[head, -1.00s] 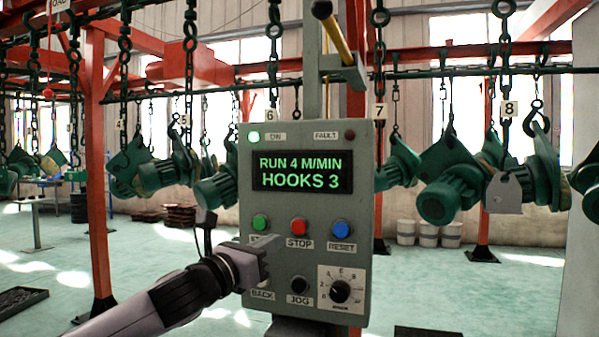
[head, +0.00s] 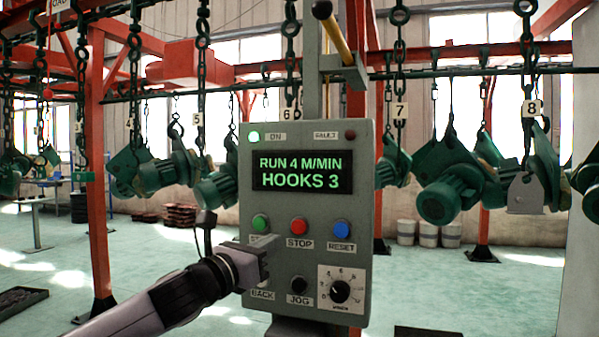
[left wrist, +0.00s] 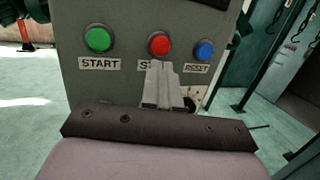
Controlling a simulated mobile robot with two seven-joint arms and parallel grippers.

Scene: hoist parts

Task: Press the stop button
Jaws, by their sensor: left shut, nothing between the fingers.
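The red stop button (head: 299,226) is on the front of a grey control box, above its STOP label. It also shows in the left wrist view (left wrist: 160,44). My left gripper (head: 264,262) is shut and empty, below and left of the red button in the head view. In the left wrist view its fingertips (left wrist: 160,68) are just under the red button and cover part of the STOP label. I cannot tell the gap to the panel. The display (head: 302,172) reads "RUN 4 M/MIN HOOKS 3". My right gripper is not in view.
A green start button (head: 260,223) and a blue reset button (head: 341,229) flank the red one. A black JOG button (head: 299,285) and a dial (head: 340,291) sit below. Green hoist parts (head: 449,184) hang on chains behind the box.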

